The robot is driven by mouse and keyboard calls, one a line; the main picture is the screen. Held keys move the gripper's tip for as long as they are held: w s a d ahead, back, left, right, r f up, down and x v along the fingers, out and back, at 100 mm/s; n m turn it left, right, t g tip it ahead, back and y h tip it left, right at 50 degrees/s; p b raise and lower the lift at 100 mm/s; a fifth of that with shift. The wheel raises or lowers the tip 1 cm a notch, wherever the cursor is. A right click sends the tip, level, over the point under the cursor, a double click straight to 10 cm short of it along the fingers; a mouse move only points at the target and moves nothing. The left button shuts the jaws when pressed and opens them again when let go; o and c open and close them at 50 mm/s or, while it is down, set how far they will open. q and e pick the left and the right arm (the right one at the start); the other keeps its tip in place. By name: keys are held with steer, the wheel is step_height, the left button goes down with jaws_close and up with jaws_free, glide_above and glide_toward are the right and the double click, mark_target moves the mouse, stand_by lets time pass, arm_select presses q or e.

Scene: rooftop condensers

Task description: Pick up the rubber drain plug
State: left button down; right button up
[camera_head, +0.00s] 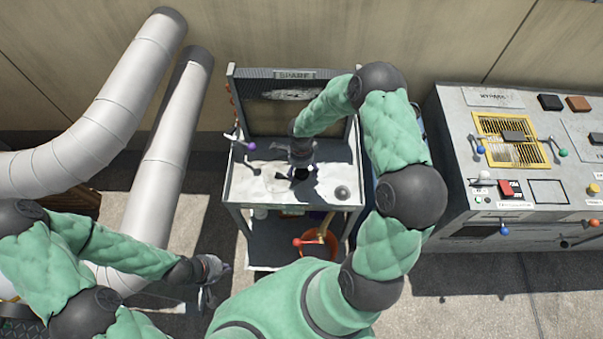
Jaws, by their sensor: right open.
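A small dark grey domed piece (342,192) sits near the front right corner of the pale top of the cart (250,190). It looks most like the rubber drain plug, but I cannot be sure at this size. My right gripper (302,176) points down over the middle of the cart top, left of and behind the domed piece. It is open; its dark fingers and shadow hide what is directly below. My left gripper (208,292) hangs low in front of the cart's left side, away from the top. Its fingers are too small to read.
A lever with a purple knob (251,146) stands at the cart's left edge. An orange bucket (318,246) is on the lower shelf. A control cabinet (456,190) stands to the right; large pale ducts (165,150) rise at left. The wall is behind.

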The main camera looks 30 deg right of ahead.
steer(key=shift+f, duration=0.4)
steer(key=shift+r, duration=0.1)
steer(key=c, duration=1.3)
steer(key=shift+c, duration=0.2)
